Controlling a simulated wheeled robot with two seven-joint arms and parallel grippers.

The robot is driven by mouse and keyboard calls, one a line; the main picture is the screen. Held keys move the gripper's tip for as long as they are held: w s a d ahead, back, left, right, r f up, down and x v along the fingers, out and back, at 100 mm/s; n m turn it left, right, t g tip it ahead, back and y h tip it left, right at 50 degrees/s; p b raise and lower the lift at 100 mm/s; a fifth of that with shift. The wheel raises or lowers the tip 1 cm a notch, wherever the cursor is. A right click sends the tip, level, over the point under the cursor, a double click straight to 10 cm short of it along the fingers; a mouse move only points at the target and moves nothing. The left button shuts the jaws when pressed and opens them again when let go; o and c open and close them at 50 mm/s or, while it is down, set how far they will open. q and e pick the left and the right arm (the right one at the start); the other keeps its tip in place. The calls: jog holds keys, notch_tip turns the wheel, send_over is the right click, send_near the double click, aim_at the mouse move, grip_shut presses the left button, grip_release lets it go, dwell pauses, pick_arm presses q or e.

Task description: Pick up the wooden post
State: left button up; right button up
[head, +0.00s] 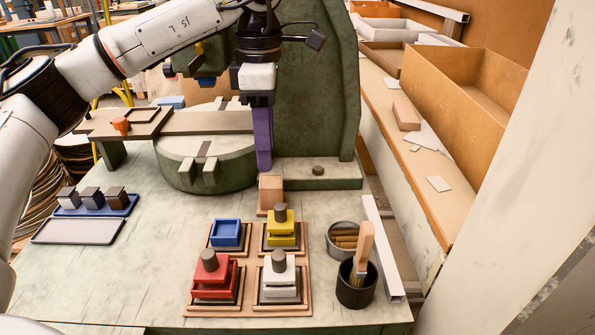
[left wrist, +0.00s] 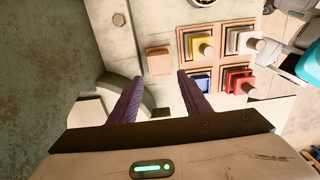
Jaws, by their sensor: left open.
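The wooden post (head: 271,192) is a plain tan block standing on the bench, just behind the yellow piece and in front of the green press. It also shows in the left wrist view (left wrist: 159,60), just beyond the fingertips and between their lines. My left gripper (head: 264,165) points down above and slightly behind the post, apart from it. In the left wrist view its two purple fingers (left wrist: 160,76) are spread with nothing between them. The post's lower front is partly hidden by the yellow piece's knob in the head view. My right gripper is not seen.
A wooden rack (head: 251,256) holds blue, yellow, red and white pieces close in front of the post. A tin (head: 340,235) and a brush pot (head: 357,290) stand to its right. The press column (head: 318,80) rises behind.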

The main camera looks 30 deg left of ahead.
aim_at(271, 182)
pick_arm(q)
jog(key=shift+w+f, duration=0.35)
jog(key=shift+w, duration=0.05)
jog(key=f, duration=0.4)
jog(key=shift+s+b, duration=0.35)
jog(key=shift+s, duration=0.05)
jog(key=shift+f, duration=0.25)
jog(key=f, duration=0.3)
jog(key=shift+d+f+b, duration=0.25)
jog(key=shift+f+b, duration=0.1)
jog(key=shift+w+f, duration=0.1)
jog(key=shift+f, duration=0.4)
jog(key=c, duration=0.8)
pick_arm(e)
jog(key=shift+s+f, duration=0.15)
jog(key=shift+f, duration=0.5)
